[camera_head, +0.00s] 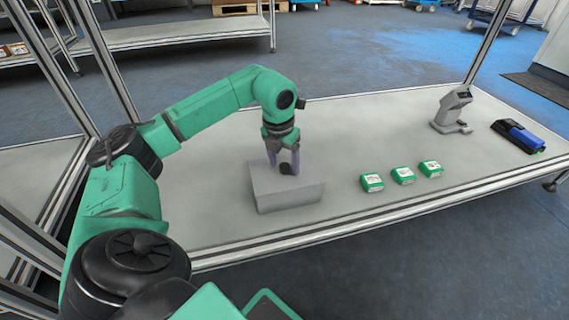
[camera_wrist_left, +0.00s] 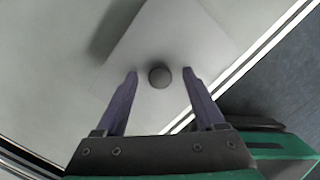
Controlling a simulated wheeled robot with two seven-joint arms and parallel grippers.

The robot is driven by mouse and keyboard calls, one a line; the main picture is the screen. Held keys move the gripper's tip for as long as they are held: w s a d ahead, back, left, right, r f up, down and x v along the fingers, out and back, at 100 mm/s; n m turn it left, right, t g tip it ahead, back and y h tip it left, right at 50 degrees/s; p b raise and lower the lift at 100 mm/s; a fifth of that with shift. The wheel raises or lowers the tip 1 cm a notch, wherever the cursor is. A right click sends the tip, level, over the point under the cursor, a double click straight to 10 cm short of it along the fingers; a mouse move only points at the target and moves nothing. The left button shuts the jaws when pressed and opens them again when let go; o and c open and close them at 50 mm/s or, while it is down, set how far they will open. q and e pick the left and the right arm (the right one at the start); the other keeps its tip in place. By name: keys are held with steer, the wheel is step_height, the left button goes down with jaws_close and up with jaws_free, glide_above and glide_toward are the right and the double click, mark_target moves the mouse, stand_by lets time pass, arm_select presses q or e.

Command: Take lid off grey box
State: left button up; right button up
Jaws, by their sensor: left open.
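The grey box (camera_head: 290,198) stands on the table with its lid (camera_head: 264,179) on top. A round dark knob (camera_head: 286,169) sits on the lid. My left gripper (camera_head: 284,163) is over the lid, pointing down, with its fingers on either side of the knob. In the left wrist view the open fingers (camera_wrist_left: 160,80) show with the knob (camera_wrist_left: 159,76) between them and gaps on both sides. The lid (camera_wrist_left: 180,40) fills the middle of that view. My right gripper is not in view.
Several green-and-white packages (camera_head: 403,176) lie to the right of the box. A grey scanner on a stand (camera_head: 452,110) and a black-and-blue device (camera_head: 519,136) are at the table's right end. The table (camera_head: 350,130) is clear behind the box.

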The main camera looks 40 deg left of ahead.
arm_select(q)
jaws_close()
